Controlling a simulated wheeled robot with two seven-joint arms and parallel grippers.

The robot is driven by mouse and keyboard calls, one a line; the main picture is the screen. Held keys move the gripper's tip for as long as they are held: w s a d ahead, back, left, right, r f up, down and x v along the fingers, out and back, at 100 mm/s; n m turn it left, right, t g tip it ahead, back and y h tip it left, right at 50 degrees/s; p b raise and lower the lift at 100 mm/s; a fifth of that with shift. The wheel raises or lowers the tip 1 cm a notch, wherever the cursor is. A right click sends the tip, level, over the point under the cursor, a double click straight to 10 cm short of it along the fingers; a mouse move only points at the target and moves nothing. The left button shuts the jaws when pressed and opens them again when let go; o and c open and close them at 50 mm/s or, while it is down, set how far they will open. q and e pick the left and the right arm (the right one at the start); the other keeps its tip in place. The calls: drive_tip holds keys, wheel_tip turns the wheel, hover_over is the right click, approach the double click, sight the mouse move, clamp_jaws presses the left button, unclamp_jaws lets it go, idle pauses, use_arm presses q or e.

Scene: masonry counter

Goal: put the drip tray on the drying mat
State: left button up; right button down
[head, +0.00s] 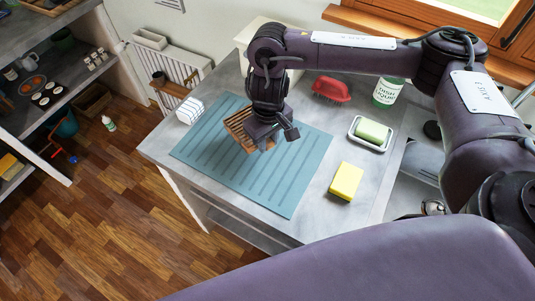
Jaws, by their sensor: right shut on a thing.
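The drip tray (236,125) is a small brown slatted piece, partly hidden by my gripper in the head view. My right gripper (268,144) points down and is shut on it. The drying mat (220,168) is a flat blue-grey ribbed sheet on the grey counter. The tray shows over the mat's back middle part; I cannot tell whether it touches the mat or hangs just above it. My left gripper is not in view.
The mat's front is bare.

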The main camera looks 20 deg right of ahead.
sight(268, 161)
drive_tip(key=shift+f+b, duration=0.75)
drive_tip(key=shift+f, duration=2.45)
drive_tip(key=shift+f, duration=0.1)
drive_tip(key=c, duration=1.2)
unclamp_jaws()
drive_tip(key=shift+o, duration=0.2)
wheel_tip(268, 161, up, 11)
drive_tip(key=shift+r+p, duration=0.1)
drive_tip(key=shift+p, duration=0.95)
drive_tip(key=shift+s+r, duration=0.1)
drive_tip(key=shift+r, duration=0.45)
